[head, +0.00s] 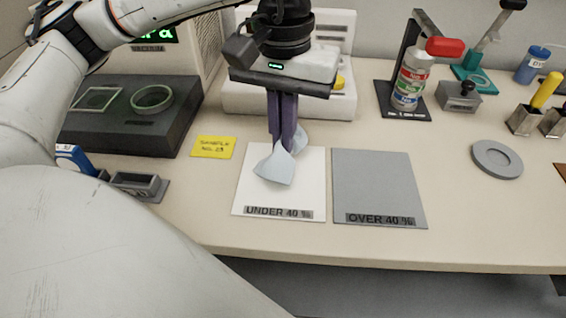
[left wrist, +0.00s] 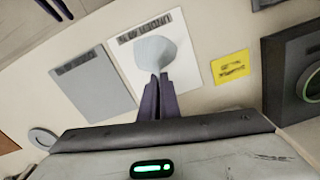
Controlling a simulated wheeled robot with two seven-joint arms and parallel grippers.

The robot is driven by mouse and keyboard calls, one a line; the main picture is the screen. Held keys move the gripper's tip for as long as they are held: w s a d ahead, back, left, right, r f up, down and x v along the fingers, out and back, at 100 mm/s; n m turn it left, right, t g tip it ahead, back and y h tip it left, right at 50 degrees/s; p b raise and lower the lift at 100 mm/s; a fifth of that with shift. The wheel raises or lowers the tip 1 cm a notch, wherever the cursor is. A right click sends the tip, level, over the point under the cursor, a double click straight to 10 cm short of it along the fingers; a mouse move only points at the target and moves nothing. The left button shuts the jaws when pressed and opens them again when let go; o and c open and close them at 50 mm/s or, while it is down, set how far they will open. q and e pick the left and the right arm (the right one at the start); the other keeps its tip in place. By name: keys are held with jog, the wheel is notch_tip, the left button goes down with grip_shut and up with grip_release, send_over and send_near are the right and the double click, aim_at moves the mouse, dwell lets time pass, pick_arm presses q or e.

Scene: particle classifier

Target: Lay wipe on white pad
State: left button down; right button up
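The white pad (head: 310,195), labelled "UNDER 40 %", lies flat on the bench; it also shows in the left wrist view (left wrist: 188,52). A pale blue wipe (head: 274,168) hangs from the fingertips of my left gripper (head: 283,145), over the upper part of the white pad. In the left wrist view the wipe (left wrist: 155,55) fans out beyond the purple fingers, which are close together on it. I cannot tell whether its lower edge touches the pad.
A grey pad (head: 378,180), labelled "OVER 40 %", lies just right of the white pad. A yellow note (head: 214,148) lies to the left. A dark device (head: 125,125) stands farther left, and a round grey dish (head: 497,159) lies at right.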

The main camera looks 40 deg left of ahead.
pick_arm(q)
jog(key=c, duration=1.3)
grip_release()
notch_tip(320, 180, up, 10)
jog(key=p, duration=0.2)
jog(key=shift+r, duration=0.2)
